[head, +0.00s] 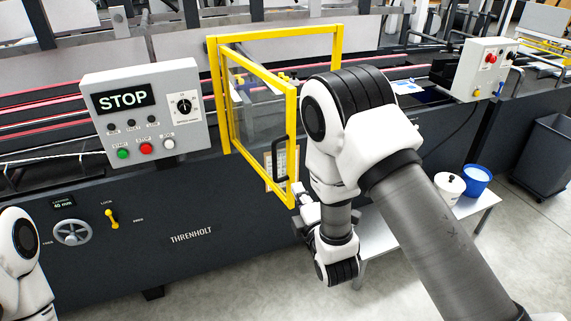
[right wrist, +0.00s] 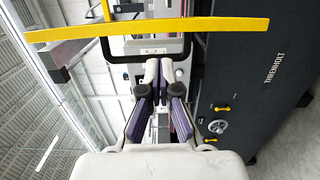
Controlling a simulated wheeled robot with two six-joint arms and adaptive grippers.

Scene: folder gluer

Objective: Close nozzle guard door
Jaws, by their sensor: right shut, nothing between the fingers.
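The nozzle guard door (head: 292,130) is a clear panel in a yellow frame. It stands swung out from its yellow surround (head: 280,34) towards me, hinged at the left, so it is open. Its black handle (head: 276,160) is near the free edge. My right gripper (head: 301,200) is at the lower free corner of the door, partly hidden by my arm. In the right wrist view my right gripper (right wrist: 159,68) is shut and empty, its tips close to the handle (right wrist: 118,50) and a yellow frame bar (right wrist: 150,29). I cannot tell whether they touch. My left gripper is out of view.
A grey control box (head: 145,110) reading STOP stands left of the door. A low white table (head: 400,238) holds a white tub (head: 449,187) and a blue tub (head: 476,180). A dark bin (head: 545,150) stands right.

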